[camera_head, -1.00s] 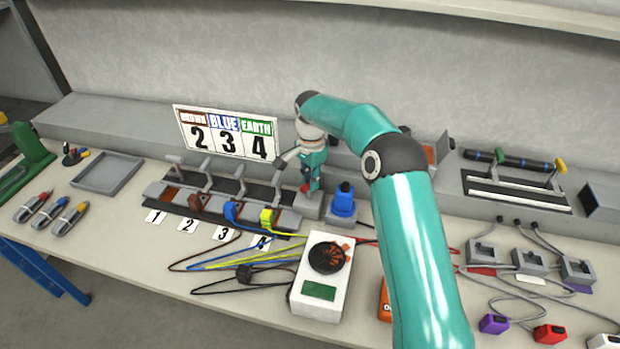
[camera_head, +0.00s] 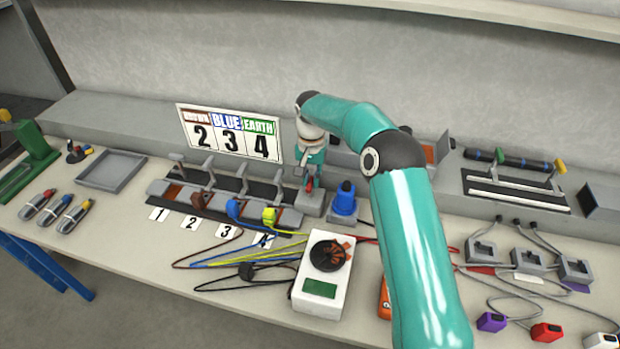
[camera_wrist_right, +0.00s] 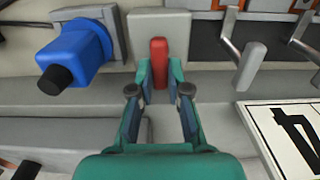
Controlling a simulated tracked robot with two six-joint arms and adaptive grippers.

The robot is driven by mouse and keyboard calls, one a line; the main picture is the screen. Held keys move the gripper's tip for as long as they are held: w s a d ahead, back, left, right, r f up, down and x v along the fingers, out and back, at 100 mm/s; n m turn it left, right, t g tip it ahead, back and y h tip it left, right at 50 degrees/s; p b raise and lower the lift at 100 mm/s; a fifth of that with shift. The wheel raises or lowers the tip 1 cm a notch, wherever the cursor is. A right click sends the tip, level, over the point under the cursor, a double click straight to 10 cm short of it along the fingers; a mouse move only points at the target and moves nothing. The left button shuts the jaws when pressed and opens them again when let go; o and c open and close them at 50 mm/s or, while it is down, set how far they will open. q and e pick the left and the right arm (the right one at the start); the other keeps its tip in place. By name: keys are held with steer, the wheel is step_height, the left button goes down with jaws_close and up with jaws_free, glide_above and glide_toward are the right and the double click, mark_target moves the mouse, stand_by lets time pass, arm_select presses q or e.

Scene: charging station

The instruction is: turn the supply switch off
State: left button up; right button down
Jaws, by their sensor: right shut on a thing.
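The supply switch is a grey box (camera_head: 309,204) with a red lever (camera_head: 309,184), just right of the row of terminal clamps. In the right wrist view the red lever (camera_wrist_right: 158,50) stands out from the grey box (camera_wrist_right: 174,27). My right gripper (camera_wrist_right: 159,80) is shut on the lever, with a teal finger on each side of its end. In the head view my right gripper (camera_head: 311,172) points down at the switch and partly hides it. My left gripper is in neither view.
A blue plug connector (camera_head: 344,199) sits close right of the switch. Clamp levers (camera_head: 243,178) and coloured wires lie to the left. A white meter with a dial (camera_head: 322,270) stands in front. A number board (camera_head: 229,133) stands behind the clamps.

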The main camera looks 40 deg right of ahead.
mark_target(311, 180)
stand_by(0.3)
steer(key=c, duration=1.1)
jaws_free()
step_height(311, 180, up, 12)
steer(key=shift+f, duration=0.1)
